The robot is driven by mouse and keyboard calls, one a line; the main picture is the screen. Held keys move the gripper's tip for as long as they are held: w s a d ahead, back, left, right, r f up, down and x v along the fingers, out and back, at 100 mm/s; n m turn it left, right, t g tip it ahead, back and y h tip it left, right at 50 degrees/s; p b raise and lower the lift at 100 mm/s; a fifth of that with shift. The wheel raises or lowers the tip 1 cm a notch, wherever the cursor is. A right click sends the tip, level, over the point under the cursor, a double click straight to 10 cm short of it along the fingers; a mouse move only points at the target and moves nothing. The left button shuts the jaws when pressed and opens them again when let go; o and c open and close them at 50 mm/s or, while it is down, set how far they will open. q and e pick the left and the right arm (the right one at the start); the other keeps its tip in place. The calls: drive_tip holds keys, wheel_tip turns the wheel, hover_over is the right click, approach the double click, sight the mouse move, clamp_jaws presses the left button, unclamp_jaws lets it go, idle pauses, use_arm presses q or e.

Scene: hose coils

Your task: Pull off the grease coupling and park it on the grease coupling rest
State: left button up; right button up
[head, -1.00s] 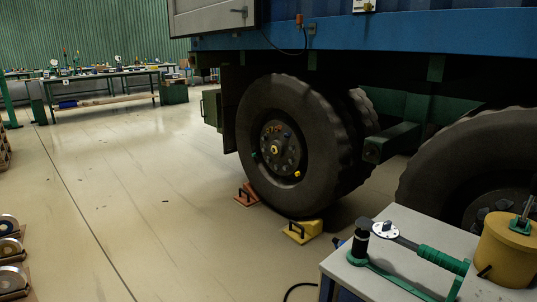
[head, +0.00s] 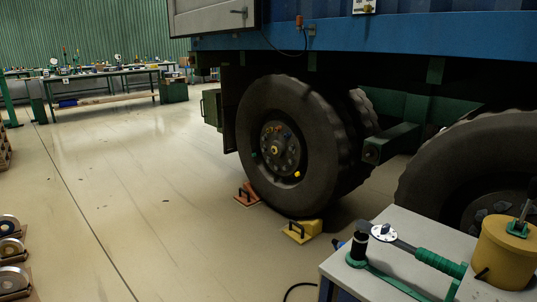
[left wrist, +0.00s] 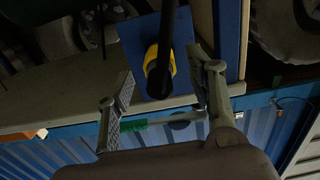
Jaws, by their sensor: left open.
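My left gripper (left wrist: 160,63) shows in the left wrist view with its two fingers wide apart. A black hose-like part with a yellow collar (left wrist: 151,62) lies between the fingers in the picture, in front of a blue panel. Clear gaps show on both sides of it, and I see no finger touching it. It may be the grease coupling, but I cannot tell for sure. I cannot make out the grease coupling rest. Neither gripper shows in the head view.
A grey-topped cart (head: 335,265) at the lower right carries a green-handled tool (head: 440,263) and a yellow pot (head: 503,255). A large wheel (head: 285,150) stands behind, with a yellow chock (head: 302,231) and a red chock (head: 246,194).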

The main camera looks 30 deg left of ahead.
use_arm(q)
drive_tip(key=shift+s+a, duration=0.15)
drive_tip(key=shift+s, duration=0.25)
